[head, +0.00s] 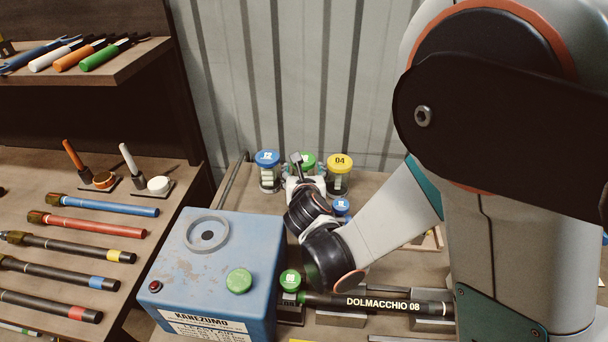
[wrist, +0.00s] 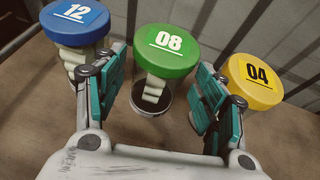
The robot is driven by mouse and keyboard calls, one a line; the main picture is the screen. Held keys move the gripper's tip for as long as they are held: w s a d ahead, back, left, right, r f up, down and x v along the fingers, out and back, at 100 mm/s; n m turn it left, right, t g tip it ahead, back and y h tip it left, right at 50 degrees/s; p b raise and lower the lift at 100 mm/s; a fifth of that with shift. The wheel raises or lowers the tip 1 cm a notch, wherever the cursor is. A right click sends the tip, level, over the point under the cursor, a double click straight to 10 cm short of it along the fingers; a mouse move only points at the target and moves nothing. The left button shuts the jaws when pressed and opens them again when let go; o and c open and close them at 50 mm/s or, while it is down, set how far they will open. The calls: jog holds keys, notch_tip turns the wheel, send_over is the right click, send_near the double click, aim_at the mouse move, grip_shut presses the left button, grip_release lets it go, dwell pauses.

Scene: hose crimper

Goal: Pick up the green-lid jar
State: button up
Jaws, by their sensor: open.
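The green-lid jar (wrist: 166,56), marked 08, stands upright in the middle of the wrist view, with clear walls and pale pieces inside. In the head view its green lid (head: 305,160) shows behind my arm, and its body is mostly hidden. My gripper (wrist: 163,90) is open, with one teal-padded finger on the left and one on the right of the jar in the wrist view. The pads look apart from the jar. I cannot tell how far the fingertips reach along it.
A blue-lid jar 12 (wrist: 75,22) stands close on the left and a yellow-lid jar 04 (wrist: 254,80) on the right. A corrugated wall (head: 290,70) rises behind. A blue machine (head: 215,265) and a black hose marked DOLMACCHIO 08 (head: 380,303) lie nearer the front.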

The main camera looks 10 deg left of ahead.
jog(key=x, duration=0.3)
jog(key=shift+w+f+b, duration=0.15)
jog(key=shift+w+b, duration=0.05)
jog(key=shift+b, duration=0.15)
jog(key=c, duration=1)
